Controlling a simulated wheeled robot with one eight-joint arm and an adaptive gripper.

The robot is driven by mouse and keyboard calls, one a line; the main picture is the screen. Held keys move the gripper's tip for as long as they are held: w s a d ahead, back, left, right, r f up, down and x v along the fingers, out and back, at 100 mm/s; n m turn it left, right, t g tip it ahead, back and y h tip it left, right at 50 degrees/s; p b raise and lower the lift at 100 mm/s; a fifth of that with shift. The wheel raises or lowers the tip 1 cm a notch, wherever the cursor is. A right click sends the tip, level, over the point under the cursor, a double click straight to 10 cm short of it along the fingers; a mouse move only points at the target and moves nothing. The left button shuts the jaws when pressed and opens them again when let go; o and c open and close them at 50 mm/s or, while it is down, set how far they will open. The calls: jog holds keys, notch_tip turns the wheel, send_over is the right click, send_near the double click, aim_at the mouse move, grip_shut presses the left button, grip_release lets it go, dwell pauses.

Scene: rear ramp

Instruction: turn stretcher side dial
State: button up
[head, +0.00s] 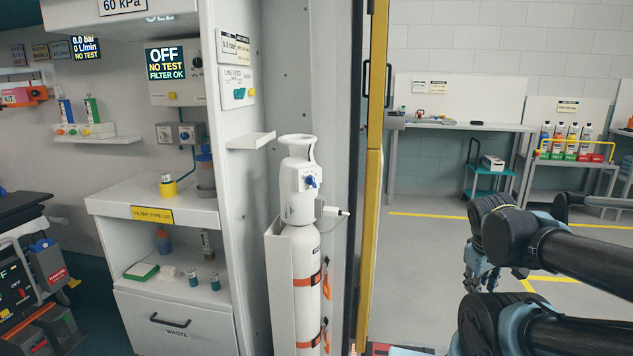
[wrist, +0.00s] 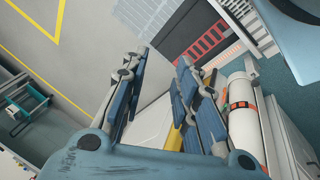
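I cannot make out a stretcher side dial in either view. At the left edge of the head view, dark equipment with pale rails (head: 18,236) is cut off by the frame; I cannot tell whether it is part of a stretcher. My gripper (wrist: 163,68) is open in the wrist view, its two blue-padded fingers apart with nothing between them. In the head view my gripper (head: 478,270) is at the right, partly hidden by my arm, over the floor outside the yellow-edged doorway and well away from the equipment at left.
A white cylinder (head: 299,265) with orange straps and a blue knob (head: 310,181) stands by the yellow door edge (head: 373,170); the cylinder also shows in the wrist view (wrist: 237,92). A cabinet (head: 175,325) is left of it. Workbenches (head: 455,126) stand behind open, yellow-lined floor.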

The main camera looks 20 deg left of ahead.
jog(key=w+a+r+n+t, duration=0.2)
jog(key=w+n, duration=0.1)
jog(key=n, duration=0.3)
jog(key=m+t+y, duration=0.7)
jog(key=m+y, duration=0.8)
jog(key=m, duration=2)
send_near(312, 181)
jog(key=x, duration=0.9)
jog(key=shift+w+d, duration=0.2)
jog(key=shift+w, duration=0.15)
jog(key=shift+f, duration=0.1)
grip_shut()
